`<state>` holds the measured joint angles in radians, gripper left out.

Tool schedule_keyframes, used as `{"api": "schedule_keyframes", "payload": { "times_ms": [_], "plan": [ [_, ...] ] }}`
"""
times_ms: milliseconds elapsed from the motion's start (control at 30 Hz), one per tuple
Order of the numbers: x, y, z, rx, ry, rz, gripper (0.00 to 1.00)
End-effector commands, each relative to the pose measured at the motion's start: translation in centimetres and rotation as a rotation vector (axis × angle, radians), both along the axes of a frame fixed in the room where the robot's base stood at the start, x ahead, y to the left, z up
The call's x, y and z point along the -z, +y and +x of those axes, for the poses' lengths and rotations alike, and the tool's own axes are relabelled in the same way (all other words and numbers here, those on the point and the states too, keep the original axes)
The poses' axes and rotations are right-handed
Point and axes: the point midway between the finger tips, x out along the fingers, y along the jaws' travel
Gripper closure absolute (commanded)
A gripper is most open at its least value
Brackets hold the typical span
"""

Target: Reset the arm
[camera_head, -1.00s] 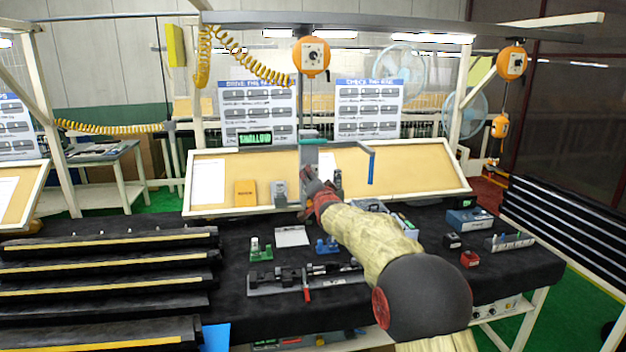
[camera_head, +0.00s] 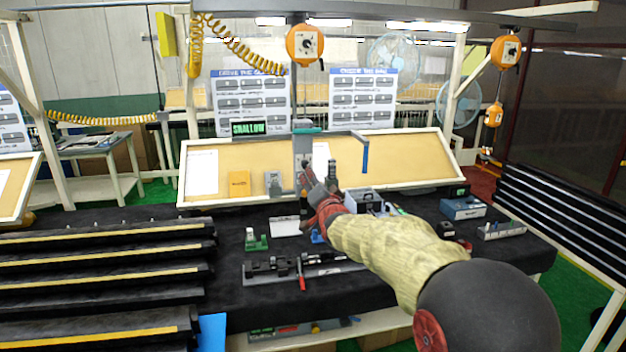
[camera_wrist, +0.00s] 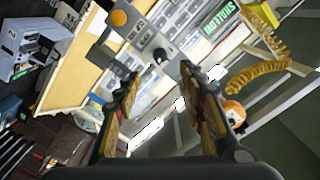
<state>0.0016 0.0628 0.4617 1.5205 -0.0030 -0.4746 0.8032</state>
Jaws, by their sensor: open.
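My gripper (camera_head: 311,186) is held above the back of the black-covered bench, in front of the sloped tan board. Its fingers are small and partly merge with a grey post in the head view. In the wrist view my gripper (camera_wrist: 158,97) shows its two fingers spread apart, with nothing between them. My arm reaches in from the lower right and hides part of the bench.
The grey post (camera_head: 303,147) stands close to my gripper. A grey box (camera_head: 364,198), a green fixture (camera_head: 256,241) and a clamp rail (camera_head: 335,268) sit on the bench. Black racks (camera_head: 100,256) fill the left. An orange balancer (camera_head: 305,45) hangs above.

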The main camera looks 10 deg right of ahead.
Motion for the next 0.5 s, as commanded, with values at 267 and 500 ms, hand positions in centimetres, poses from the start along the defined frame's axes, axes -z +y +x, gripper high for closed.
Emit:
{"api": "schedule_keyframes", "payload": {
  "times_ms": [267, 500],
  "plan": [
    [0.0, 0.0, -0.2, 0.0, 0.0, 0.0, 0.6],
    [2.0, 0.0, -0.2, -0.003, 0.074, -0.086, 0.6]
  ]
}}
